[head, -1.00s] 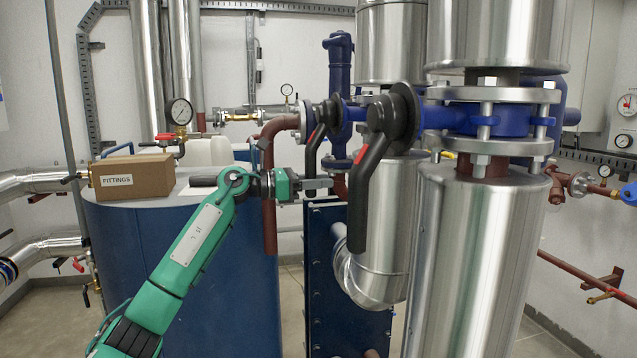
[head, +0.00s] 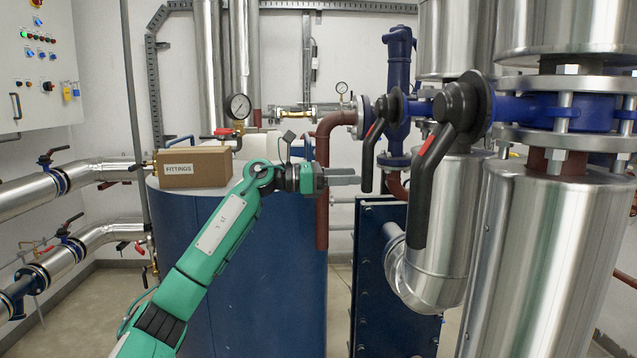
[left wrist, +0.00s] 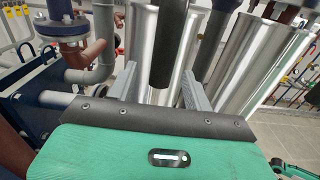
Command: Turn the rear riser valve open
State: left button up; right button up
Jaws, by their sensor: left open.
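The rear riser valve has a black lever (head: 369,163) with a red mark, hanging down from its hub on the blue branch pipe. A similar, larger-looking black lever (head: 433,180) hangs on the front valve, nearer to me. My left gripper (head: 356,176) points right, its fingertips just left of the rear lever's lower part. In the left wrist view my gripper (left wrist: 160,92) is open, and a black lever (left wrist: 162,50), seemingly the rear one, shows between the fingers. I cannot tell whether it touches either finger. My right gripper is not in view.
Shiny clad riser pipes (head: 525,250) stand close on the right. A rust-red bent pipe (head: 322,215) hangs behind my gripper. A blue tank (head: 270,270) bears a fittings box (head: 194,167). A dark blue plate unit (head: 380,290) stands below the levers.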

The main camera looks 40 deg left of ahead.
pick_arm(q)
jog(key=b+v, duration=0.1)
jog(key=v, duration=0.6)
jog(key=shift+b, duration=0.35)
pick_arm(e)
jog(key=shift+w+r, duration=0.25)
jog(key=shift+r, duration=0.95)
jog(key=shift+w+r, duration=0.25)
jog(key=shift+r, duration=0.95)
